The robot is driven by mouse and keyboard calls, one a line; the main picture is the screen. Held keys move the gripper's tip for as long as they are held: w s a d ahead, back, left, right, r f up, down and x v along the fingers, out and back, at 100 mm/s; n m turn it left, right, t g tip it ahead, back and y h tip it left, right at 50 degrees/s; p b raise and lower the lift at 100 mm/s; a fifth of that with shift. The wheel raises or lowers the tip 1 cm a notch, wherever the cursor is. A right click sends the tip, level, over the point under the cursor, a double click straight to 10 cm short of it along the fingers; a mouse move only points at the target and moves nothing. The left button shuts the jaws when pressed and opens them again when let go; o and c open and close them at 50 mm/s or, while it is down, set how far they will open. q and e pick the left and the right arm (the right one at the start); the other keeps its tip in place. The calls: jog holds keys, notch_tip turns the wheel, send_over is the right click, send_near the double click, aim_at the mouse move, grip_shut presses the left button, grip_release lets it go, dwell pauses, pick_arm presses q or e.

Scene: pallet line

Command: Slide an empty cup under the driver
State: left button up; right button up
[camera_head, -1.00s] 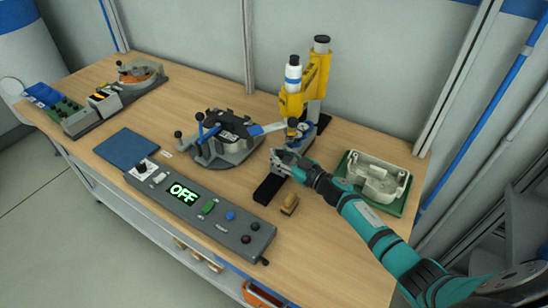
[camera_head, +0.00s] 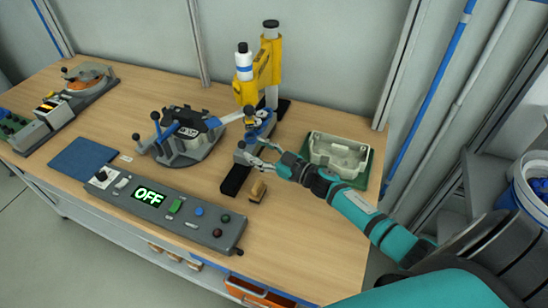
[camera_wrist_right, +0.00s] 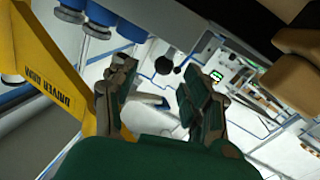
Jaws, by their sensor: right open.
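The yellow driver (camera_head: 262,70), with a white and blue cylinder on its front, stands at the back of the bench. Its lettered yellow side (camera_wrist_right: 45,75) fills the left of the wrist view. A black rail (camera_head: 236,179) runs from below it toward the front. A blue-grey holder (camera_head: 262,124) sits on the rail under the driver; I cannot tell whether a cup is in it. My right gripper (camera_head: 253,153) is over the rail, just in front of the holder. In the wrist view its fingers (camera_wrist_right: 158,97) are apart, with nothing clearly held. My left gripper is out of view.
A small tan block (camera_head: 258,191) lies right of the rail. A pale housing in a green tray (camera_head: 357,180) stands to the right. A clamp fixture (camera_head: 180,150) is left of the driver. The control box (camera_head: 165,208) at the front reads OFF.

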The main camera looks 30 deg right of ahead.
jog(key=v, duration=0.6)
jog(key=shift+s+d, duration=0.2)
jog(key=shift+f, duration=0.1)
